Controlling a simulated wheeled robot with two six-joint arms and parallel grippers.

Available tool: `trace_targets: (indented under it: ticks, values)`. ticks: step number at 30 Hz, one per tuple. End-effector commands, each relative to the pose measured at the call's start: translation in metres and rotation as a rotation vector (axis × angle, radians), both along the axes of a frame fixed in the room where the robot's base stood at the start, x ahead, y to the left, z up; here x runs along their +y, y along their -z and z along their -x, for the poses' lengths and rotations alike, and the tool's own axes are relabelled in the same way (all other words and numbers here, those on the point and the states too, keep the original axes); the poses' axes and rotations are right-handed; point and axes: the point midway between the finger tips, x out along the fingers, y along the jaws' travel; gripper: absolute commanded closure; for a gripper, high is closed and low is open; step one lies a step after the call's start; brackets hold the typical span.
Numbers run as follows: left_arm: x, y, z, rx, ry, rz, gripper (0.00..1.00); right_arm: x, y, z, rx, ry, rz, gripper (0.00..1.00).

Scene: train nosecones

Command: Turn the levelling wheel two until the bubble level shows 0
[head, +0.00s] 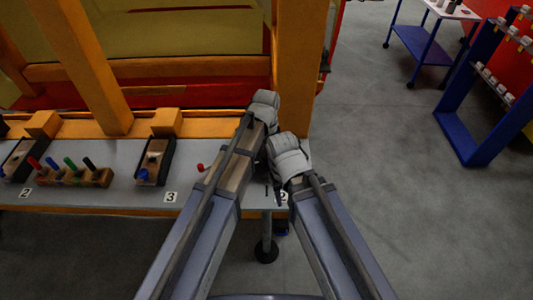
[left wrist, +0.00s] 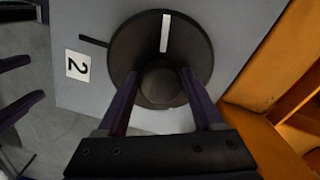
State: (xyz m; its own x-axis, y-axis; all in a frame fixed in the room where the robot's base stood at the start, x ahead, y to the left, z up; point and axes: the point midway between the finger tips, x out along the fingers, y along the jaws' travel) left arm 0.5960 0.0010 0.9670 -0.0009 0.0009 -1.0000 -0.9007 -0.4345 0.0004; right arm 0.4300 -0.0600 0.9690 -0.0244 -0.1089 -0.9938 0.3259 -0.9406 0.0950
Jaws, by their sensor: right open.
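The levelling wheel two is a dark round disc (left wrist: 195,40) with a white stripe in the left wrist view, beside a white label 2 (left wrist: 78,66). A round dark knob (left wrist: 162,84) stands up from the disc. My left gripper (left wrist: 160,78) has one finger on each side of the knob. I cannot tell whether the fingers touch it. In the head view my left gripper (head: 262,106) is over the right end of the table, its fingertips hidden. My right gripper (head: 287,160) is just below and right of it, open, its fingertips mostly hidden. I cannot make out the bubble level.
The grey table (head: 120,202) carries black fixtures (head: 155,160), a wooden block with coloured pegs (head: 75,174), and a red knob (head: 201,167). Orange beams (head: 298,70) rise behind. A blue rack (head: 470,90) and a cart (head: 425,45) stand right. Floor between is clear.

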Motion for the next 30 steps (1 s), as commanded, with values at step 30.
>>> trace_targets:
  ticks: [30]
  values:
    - [0.0, -0.054, 0.0, 0.0, -0.001, 0.001, 0.11, 0.0, -0.054, 0.0, 0.0, -0.002, 0.0, 0.5]
